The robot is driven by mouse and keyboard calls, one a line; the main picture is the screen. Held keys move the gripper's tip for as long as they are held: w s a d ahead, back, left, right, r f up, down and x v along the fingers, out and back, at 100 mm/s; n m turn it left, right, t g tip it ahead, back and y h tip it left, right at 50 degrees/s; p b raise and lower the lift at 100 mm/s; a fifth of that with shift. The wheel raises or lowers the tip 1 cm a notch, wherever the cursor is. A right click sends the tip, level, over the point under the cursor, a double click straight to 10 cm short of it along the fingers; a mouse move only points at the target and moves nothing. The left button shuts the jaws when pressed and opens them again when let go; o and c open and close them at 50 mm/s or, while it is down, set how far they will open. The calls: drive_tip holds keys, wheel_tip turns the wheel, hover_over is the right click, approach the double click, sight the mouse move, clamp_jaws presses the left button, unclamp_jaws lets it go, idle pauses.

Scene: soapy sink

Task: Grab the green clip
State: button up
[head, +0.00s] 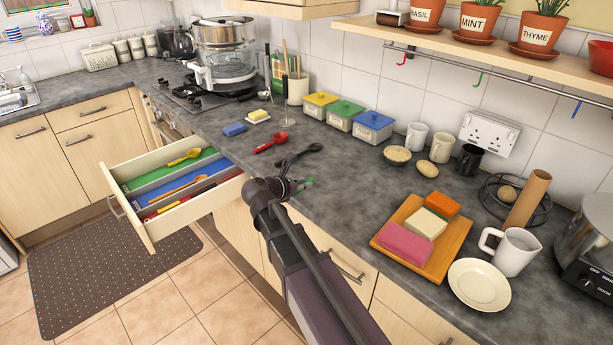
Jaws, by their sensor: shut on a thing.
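My arm reaches in from the bottom of the head view to the front edge of the grey counter. My gripper (291,183) is low over the counter, just right of the open drawer. A small green piece, the green clip (307,182), shows at the gripper's right side. My gripper is shut on it. The fingers and arm hide most of the clip, and I cannot tell whether it still touches the counter.
A black spoon (302,154) and a red spoon (271,142) lie just behind my gripper. The open drawer (143,222) holds several utensils. A wooden board (447,262) with coloured blocks stands right. The counter between is clear.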

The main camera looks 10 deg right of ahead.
drive_tip(key=shift+s+a, duration=0.15)
drive_tip(key=shift+s, duration=0.25)
idle(0.4)
